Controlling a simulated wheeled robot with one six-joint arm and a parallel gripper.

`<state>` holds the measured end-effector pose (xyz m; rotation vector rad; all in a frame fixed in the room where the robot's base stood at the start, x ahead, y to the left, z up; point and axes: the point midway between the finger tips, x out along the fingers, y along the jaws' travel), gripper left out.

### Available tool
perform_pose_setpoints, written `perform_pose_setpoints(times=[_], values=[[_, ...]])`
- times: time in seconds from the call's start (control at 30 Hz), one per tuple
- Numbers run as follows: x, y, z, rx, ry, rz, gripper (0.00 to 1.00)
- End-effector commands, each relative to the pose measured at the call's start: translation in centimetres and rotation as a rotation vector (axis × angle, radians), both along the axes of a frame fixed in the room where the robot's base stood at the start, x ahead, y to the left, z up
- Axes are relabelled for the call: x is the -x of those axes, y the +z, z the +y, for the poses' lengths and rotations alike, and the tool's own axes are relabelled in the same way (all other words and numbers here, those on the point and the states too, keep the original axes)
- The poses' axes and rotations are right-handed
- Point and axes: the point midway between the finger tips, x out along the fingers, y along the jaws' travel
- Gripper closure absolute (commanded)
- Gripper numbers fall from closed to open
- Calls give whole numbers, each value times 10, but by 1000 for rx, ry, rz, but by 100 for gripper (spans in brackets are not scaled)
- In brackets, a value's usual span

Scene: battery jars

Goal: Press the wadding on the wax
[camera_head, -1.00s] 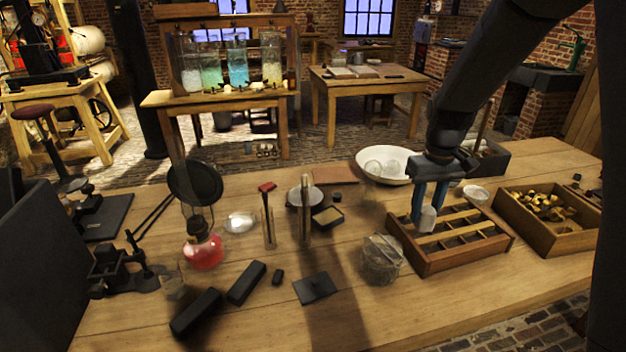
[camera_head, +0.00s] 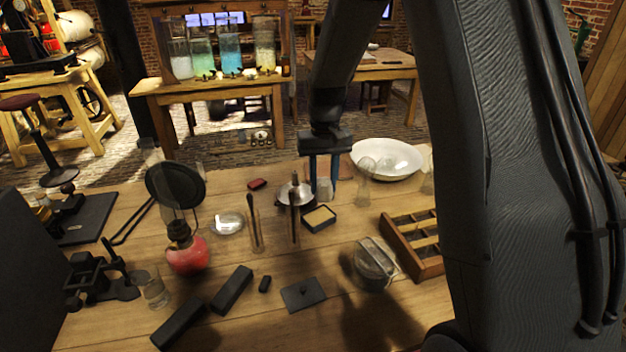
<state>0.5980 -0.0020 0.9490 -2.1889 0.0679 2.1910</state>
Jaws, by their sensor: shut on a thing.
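My gripper (camera_head: 324,188) points down with its blue fingers shut on a small pale piece (camera_head: 324,190), which looks like the wadding. It holds this piece behind and above a small dark open box (camera_head: 320,227). The box has a flat tan-yellow filling, which looks like the wax (camera_head: 319,217). The wadding and the wax look apart, though the exact height of the gap is hard to tell.
Just left stand a dark upright rod (camera_head: 294,220) and a round metal dish (camera_head: 290,194). A glass vessel (camera_head: 366,185) and a white bowl (camera_head: 395,160) are to the right. A wire-clasped jar (camera_head: 374,262) and compartment tray (camera_head: 410,250) stand nearer.

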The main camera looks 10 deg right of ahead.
Motion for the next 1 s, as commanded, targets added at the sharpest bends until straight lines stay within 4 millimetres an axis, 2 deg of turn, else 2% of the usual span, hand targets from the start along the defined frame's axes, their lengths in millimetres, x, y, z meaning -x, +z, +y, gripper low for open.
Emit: perform_pose_setpoints(times=[0.3, 0.5, 0.7, 1.0], values=[[-16, -11, 1, 1, -674, 1, 86], [-23, -19, -1, 1, -999, 0, 86], [-25, -23, -3, 0, -1146, -1, 86], [-26, -36, -3, 1, -1162, 0, 86]])
